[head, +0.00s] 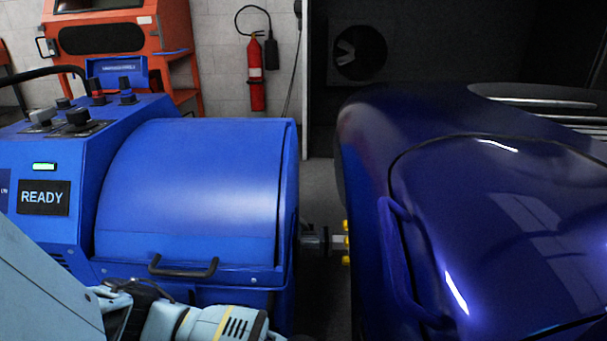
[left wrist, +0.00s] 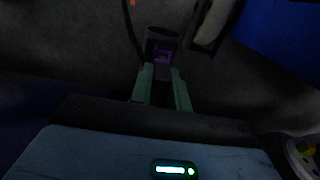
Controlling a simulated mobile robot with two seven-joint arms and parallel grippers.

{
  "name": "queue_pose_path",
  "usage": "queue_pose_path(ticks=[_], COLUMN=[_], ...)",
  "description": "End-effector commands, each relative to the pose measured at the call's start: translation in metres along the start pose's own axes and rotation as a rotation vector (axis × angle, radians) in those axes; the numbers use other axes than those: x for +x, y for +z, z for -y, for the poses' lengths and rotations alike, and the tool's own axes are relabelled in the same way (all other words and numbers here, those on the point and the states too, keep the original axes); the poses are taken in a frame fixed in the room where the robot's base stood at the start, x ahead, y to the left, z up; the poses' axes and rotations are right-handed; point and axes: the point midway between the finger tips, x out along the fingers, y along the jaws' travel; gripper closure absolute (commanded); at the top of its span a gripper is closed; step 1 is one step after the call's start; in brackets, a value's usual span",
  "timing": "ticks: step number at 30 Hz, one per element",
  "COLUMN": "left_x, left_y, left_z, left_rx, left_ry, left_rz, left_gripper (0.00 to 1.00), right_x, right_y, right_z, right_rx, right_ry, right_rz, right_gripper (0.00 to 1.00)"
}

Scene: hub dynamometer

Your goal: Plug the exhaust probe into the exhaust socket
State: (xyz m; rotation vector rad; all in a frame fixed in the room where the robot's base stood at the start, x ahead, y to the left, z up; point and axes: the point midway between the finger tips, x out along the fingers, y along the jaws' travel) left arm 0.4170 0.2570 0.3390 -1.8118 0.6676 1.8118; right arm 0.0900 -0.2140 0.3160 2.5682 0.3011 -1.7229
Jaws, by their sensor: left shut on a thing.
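In the left wrist view my left gripper (left wrist: 161,86) has its two pale green fingers shut on a dark, blocky piece with a purple patch (left wrist: 162,56), which I take to be the exhaust probe. The view is dim, so its far end and exact tilt are hard to tell. In the head view part of my left arm shows at the bottom left, but its fingers and the probe are out of sight. I cannot make out the exhaust socket in either view. My right gripper is in neither view.
A blue dynamometer (head: 190,190) with a READY sign stands left of a dark blue car (head: 500,220). A shaft (head: 315,240) spans the narrow gap between them. An orange cabinet (head: 125,40) and a red extinguisher (head: 256,80) are behind. A thin dark cable (left wrist: 130,30) runs near the probe.

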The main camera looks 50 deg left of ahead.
Motion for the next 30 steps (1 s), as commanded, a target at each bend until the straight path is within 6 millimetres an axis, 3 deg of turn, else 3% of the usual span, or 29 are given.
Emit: queue_pose_path(ticks=[5, 6, 12, 22, 30], left_x=[0.001, 0.001, 0.001, -0.005, -0.047], left_y=[0.0, 0.0, 0.0, 0.0, -0.001], left_z=[0.0, 0.0, 0.0, 0.0, 0.001], left_rx=[0.0, 0.0, 0.0, 0.001, 0.001], left_ry=[0.0, 0.0, 0.0, -0.001, -0.004], left_rz=[0.0, 0.0, 0.0, -0.001, -0.005], left_gripper=[1.0, 0.8, 0.57, 0.57, 0.57], right_x=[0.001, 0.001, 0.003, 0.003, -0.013], right_y=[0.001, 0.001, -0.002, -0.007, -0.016], right_z=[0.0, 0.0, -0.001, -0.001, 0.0], right_rx=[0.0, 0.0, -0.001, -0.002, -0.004], right_ry=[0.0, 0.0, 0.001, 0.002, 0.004], right_rz=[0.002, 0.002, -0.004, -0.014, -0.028], right_gripper=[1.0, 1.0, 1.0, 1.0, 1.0])
